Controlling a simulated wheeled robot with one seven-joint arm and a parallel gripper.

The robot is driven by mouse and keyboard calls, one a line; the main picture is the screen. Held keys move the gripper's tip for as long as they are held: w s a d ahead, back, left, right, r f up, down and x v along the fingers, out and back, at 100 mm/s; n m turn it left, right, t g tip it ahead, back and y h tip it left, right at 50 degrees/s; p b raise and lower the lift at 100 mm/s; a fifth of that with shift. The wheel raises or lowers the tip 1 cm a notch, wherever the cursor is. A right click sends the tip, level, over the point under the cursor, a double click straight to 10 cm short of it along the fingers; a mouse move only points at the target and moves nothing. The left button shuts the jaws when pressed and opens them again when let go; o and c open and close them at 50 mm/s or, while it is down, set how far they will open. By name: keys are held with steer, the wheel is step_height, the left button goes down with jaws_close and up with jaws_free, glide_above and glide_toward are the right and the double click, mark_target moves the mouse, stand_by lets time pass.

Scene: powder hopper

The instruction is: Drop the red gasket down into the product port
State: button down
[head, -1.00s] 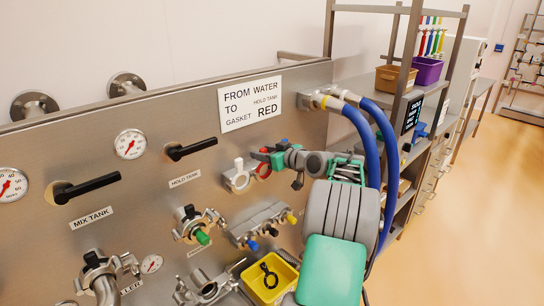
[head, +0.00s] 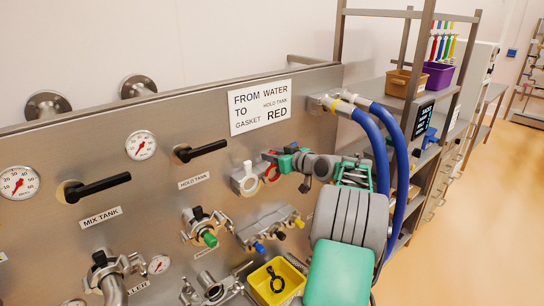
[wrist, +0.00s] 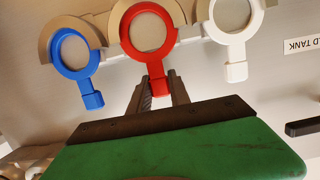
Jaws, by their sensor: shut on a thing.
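The red gasket (wrist: 150,35) is a flat ring with a short tab. In the wrist view it is in the middle of a row, against a beige curved holder (wrist: 117,30). My gripper (wrist: 158,88) is shut on its tab. The head view shows the red gasket (head: 272,174) partly hidden by my gripper (head: 272,158), close to the panel. Below are pipe fittings, including a green-ended clamp fitting (head: 208,236) and an open-ended one (head: 212,290). I cannot tell which is the product port.
A blue gasket (wrist: 75,52) and a white gasket (wrist: 233,25) flank the red one closely. Valve handles (head: 203,149) stick out at left. A yellow bin (head: 276,282) sits below; blue hoses (head: 378,140) hang at right.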

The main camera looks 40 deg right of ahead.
steer(key=shift+r+p, duration=0.95)
steer(key=shift+r, duration=1.6)
steer(key=shift+s+f+b, duration=0.15)
steer(key=shift+s+b, duration=0.25)
steer(key=shift+b, duration=0.05)
steer(key=s+b, duration=0.3)
steer(key=s, duration=0.5)
steer(key=shift+s+d, duration=0.1)
steer(key=shift+s, duration=0.05)
